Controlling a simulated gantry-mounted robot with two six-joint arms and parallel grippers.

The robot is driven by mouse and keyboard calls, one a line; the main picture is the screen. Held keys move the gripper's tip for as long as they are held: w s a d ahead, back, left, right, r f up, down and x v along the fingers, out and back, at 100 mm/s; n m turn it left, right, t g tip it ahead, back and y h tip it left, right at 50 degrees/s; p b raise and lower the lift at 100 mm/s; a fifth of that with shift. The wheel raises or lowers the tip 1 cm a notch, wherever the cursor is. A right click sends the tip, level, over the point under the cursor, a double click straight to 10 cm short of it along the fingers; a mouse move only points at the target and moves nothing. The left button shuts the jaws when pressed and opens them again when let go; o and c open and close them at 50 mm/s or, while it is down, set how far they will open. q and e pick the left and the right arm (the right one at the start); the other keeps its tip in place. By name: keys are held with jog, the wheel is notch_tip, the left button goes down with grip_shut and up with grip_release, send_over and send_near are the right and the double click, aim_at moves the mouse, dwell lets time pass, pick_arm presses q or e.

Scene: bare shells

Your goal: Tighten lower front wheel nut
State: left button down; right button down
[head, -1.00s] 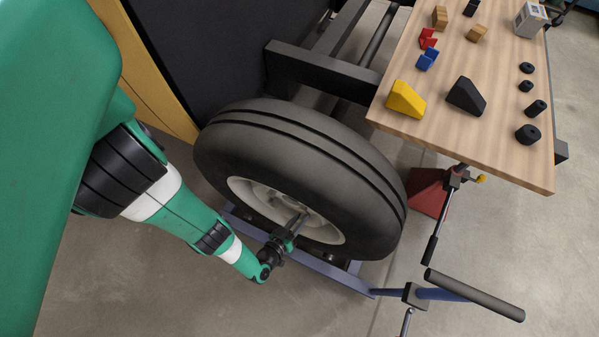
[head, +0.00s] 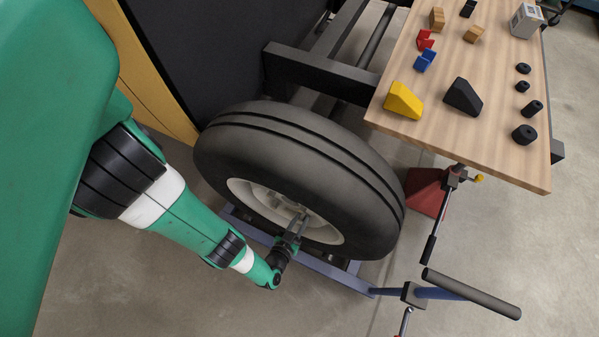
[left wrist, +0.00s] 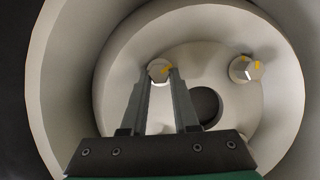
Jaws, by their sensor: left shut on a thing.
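The wheel's black tyre (head: 300,150) stands upright, with a pale rim (head: 252,196) facing my left arm. My left gripper (head: 303,214) reaches into the rim from the lower left. In the left wrist view my left gripper (left wrist: 160,76) is shut on a light metal wheel nut (left wrist: 159,69) with a yellow mark, its fingers on either side of it. A second wheel nut (left wrist: 243,69), also marked yellow, sits to the right on the hub plate (left wrist: 125,85). A dark centre hole (left wrist: 206,104) lies below and between them. My right gripper is not in view.
A wooden table (head: 475,130) at the right holds a yellow wedge (head: 403,100), a black wedge (head: 463,97) and small parts. A blue stand beam (head: 330,270) runs below the wheel. A dark bar handle (head: 470,293) sticks out at the lower right.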

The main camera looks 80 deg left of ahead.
pick_arm(q)
jog(key=shift+w+d+m+g+y, duration=0.15)
jog(key=shift+m+g+y, duration=0.25)
jog(key=shift+m+g, duration=0.3)
jog(key=c, duration=0.7)
grip_release()
jog(key=shift+d+r, duration=0.2)
jog(key=shift+d, duration=0.05)
jog(key=shift+s+p+v, duration=0.2)
jog(key=shift+p+v, duration=0.7)
jog(key=shift+v, duration=4.6)
